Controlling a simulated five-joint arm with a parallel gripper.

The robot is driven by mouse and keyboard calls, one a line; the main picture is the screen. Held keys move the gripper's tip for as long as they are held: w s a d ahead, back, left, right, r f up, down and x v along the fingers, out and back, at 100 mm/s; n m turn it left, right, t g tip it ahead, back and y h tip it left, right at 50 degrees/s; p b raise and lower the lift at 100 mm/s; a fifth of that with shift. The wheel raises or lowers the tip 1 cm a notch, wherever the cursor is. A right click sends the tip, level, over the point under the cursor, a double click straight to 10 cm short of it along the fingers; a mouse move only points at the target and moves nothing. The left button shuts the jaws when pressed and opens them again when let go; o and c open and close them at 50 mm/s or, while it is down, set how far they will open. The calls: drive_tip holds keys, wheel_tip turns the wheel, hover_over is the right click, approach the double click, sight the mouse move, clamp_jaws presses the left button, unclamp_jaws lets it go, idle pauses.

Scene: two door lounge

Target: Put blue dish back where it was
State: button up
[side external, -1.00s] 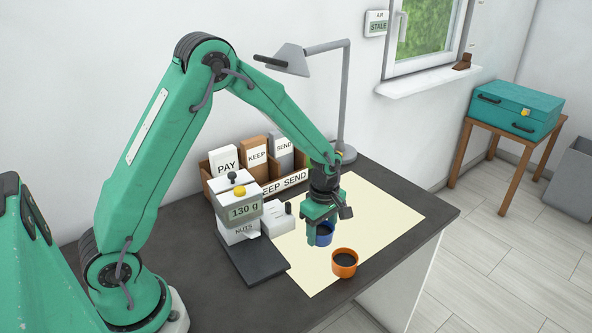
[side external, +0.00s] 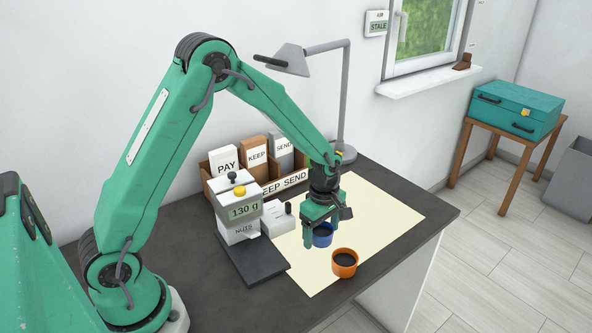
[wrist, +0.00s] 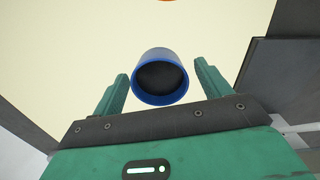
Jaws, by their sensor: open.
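The blue dish (side external: 323,236) stands upright on the cream mat (side external: 385,212), partly hidden by my gripper in the side view. In the wrist view the blue dish (wrist: 160,77) shows a dark inside and sits between and slightly beyond my fingertips. My gripper (side external: 318,238) is open, pointing down at the dish. In the wrist view my gripper's fingers (wrist: 160,80) stand on both sides of the dish, with a gap visible on each side.
An orange dish (side external: 344,264) with dark contents stands close by on the mat's front part. The right part of the mat is clear.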

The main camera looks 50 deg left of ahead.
sight(320, 230)
wheel_tip(320, 230, up, 12)
idle(0.6)
drive_tip(key=shift+r, duration=0.1)
idle(0.4)
drive_tip(key=s+r+m+t, duration=0.3)
drive_tip(key=s+r+m, duration=0.6)
drive_tip(key=s+r, duration=0.1)
drive_tip(key=s+a+r+m+t, duration=0.1)
drive_tip(key=s+m+t, duration=0.1)
drive_tip(key=s+m, duration=0.8)
drive_tip(key=shift+s+a+r+t, duration=0.2)
drive_tip(key=shift+s+r+t, duration=0.15)
drive_tip(key=shift+s, duration=0.65)
